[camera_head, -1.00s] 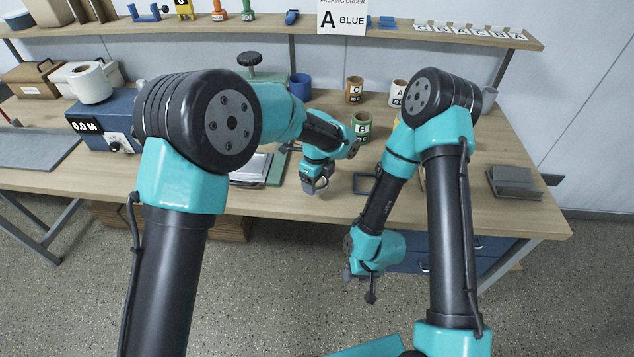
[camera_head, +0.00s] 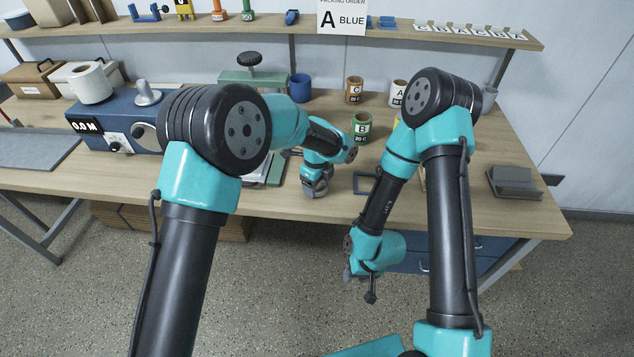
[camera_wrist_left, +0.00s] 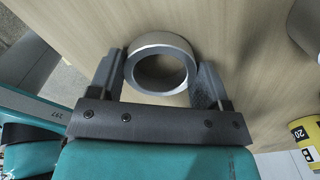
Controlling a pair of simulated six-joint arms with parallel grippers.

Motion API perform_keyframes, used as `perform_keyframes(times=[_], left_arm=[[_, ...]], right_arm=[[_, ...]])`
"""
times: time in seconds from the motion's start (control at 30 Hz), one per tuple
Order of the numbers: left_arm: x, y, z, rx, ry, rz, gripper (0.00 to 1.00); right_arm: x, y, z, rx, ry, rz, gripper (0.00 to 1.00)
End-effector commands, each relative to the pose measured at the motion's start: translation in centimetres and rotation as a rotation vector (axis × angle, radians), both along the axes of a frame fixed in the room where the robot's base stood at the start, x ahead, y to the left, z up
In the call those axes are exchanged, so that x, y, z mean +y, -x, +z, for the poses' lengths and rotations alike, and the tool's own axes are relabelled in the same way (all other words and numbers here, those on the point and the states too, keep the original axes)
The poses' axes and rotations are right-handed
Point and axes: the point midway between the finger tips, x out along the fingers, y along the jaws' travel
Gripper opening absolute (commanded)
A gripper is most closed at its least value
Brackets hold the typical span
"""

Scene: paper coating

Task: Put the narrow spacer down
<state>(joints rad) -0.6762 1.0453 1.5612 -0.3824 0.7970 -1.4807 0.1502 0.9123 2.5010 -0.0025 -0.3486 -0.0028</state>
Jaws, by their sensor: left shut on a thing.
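The narrow spacer is a grey metal ring (camera_wrist_left: 165,41) with an open hole, between the two fingers of my left gripper (camera_wrist_left: 158,70) in the left wrist view. The fingers press on its opposite sides. In the head view my left gripper (camera_head: 316,187) is low over the front part of the table (camera_head: 260,203), and the spacer shows only small and partly hidden there. I cannot tell whether the ring touches the wood. My right gripper (camera_head: 361,284) hangs in front of the table edge, below the top; its finger opening is unclear.
A dark blue square frame (camera_head: 364,183) lies just right of my left gripper. A green B cup (camera_head: 361,127), a brown C cup (camera_head: 354,90) and a blue cup (camera_head: 300,87) stand behind. A blue machine (camera_head: 112,119) is at left, a grey block (camera_head: 514,182) at right.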

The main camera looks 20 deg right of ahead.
Motion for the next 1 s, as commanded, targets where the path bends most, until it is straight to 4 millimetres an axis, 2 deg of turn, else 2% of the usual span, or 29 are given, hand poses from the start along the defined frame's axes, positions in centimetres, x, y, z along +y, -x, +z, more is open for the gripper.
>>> perform_keyframes(times=[0.07, 0.1, 0.37, 0.73, 0.87, 1.0], left_arm=[[0.0, 0.0, -0.2, 0.0, 0.0, 0.0, 0.48], [0.0, 0.0, -0.3, 0.0, 0.0, 0.0, 0.72], [0.0, 0.0, -0.2, 0.0, 0.0, 0.0, 0.96], [0.0, 0.0, 0.3, -0.001, 0.0, 0.0, 0.96], [0.0, -0.1, 1.6, -0.003, 0.002, 0.001, 0.96], [-0.2, 0.1, 3.8, -0.003, 0.002, 0.001, 0.96]], right_arm=[[0.0, 0.0, 0.0, 0.0, 0.0, 0.0, 0.43], [0.0, 0.0, 0.0, 0.0, 0.0, 0.0, 0.43], [0.0, 0.0, 0.0, 0.0, 0.0, 0.0, 0.43], [0.0, 0.0, 0.0, 0.0, 0.0, 0.0, 0.43], [0.0, 0.0, 0.0, 0.0, 0.0, 0.0, 0.43], [0.0, 0.0, 0.0, 0.0, 0.0, 0.0, 0.43]])
